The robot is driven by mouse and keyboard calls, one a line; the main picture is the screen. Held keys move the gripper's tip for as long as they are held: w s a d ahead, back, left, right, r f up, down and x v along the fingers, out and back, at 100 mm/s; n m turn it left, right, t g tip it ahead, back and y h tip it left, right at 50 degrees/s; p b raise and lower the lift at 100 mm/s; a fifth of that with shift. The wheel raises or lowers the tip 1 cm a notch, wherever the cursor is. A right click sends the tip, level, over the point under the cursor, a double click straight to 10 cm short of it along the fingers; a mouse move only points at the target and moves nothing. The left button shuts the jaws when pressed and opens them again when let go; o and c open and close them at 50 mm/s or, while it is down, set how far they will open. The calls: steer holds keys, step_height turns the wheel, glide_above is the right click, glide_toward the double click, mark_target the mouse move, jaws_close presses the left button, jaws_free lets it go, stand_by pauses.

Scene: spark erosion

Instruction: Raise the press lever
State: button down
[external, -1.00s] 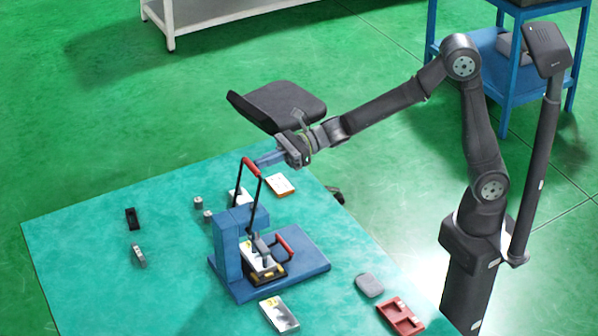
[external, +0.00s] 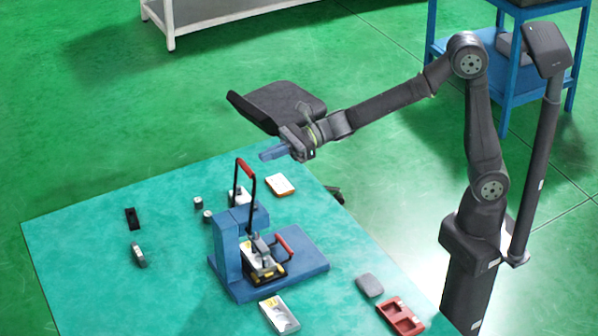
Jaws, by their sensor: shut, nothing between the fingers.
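The blue press (external: 228,250) stands on its blue base plate on the teal table. Its lever (external: 253,190), a black U-shaped frame with a red grip (external: 245,168), stands up above the press, close to upright. A second, smaller red-gripped handle (external: 284,241) sits low at the right of the press. My gripper (external: 264,155) is shut and empty. Its blue fingers are up and to the right of the lever's red grip, with a small gap between them in the picture.
A white and yellow block (external: 256,258) sits under the press. A white box (external: 279,314), a grey pad (external: 369,285) and a red tray (external: 401,315) lie on the near right of the table. An orange and white box (external: 280,185) and small dark parts lie farther back. The left front is clear.

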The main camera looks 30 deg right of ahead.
mark_target(244, 165)
steer(key=d+r, duration=0.2)
steer(key=d, duration=0.8)
steer(key=shift+d, duration=0.2)
steer(key=shift+a, duration=0.1)
steer(key=a+f, duration=0.2)
steer(key=a, duration=1.1)
steer(key=shift+a+f, duration=0.3)
steer(key=shift+a, duration=0.05)
